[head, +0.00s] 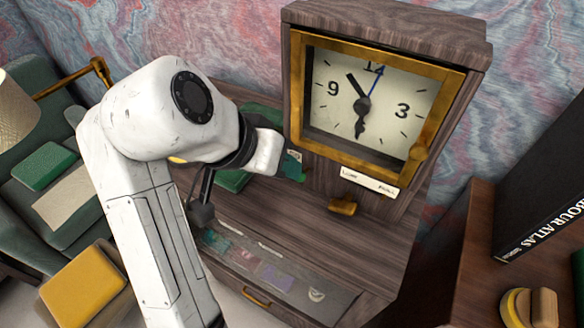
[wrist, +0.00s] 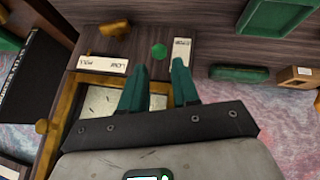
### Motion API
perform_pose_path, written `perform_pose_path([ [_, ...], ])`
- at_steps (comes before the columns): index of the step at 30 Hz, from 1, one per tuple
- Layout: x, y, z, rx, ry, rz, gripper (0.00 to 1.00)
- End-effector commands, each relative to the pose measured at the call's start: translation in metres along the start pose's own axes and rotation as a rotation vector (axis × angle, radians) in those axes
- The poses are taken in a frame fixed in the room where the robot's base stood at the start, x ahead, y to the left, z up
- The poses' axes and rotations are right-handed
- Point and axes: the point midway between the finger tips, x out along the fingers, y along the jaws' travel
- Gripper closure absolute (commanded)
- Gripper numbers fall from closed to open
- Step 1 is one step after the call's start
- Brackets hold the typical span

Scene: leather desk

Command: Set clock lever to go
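The clock (head: 375,100) stands in a dark wooden cabinet, with a brass-framed door and a knob at the frame's lower right. Below it, in the head view, are a white label (head: 369,181) and a brass lever (head: 342,206). In the wrist view the lever (wrist: 115,28) lies beyond the label (wrist: 103,65), beside a green round knob (wrist: 158,50) and a second label (wrist: 182,50), too small to read surely. I cannot tell which control is the go lever.
A dark atlas (head: 540,185) stands on a wooden surface at right. A green armchair (head: 40,200) and yellow block (head: 88,289) are at left.

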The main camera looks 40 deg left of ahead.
Motion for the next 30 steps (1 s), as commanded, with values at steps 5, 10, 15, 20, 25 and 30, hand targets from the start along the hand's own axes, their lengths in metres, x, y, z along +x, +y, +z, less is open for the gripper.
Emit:
perform_pose_path([
  [5, -0.023, -0.001, -0.001, 0.0, 0.002, -0.003, 0.7],
  [10, -0.031, 0.0, 0.0, -0.002, 0.0, -0.001, 0.7],
  [15, -0.033, 0.0, 0.0, -0.001, -0.001, 0.001, 0.7],
  [20, -0.033, 0.0, 0.0, -0.001, -0.001, 0.001, 0.7],
  [25, -0.033, 0.0, 0.0, -0.001, -0.001, 0.001, 0.7],
  [30, -0.033, 0.0, 0.0, -0.001, -0.001, 0.001, 0.7],
])
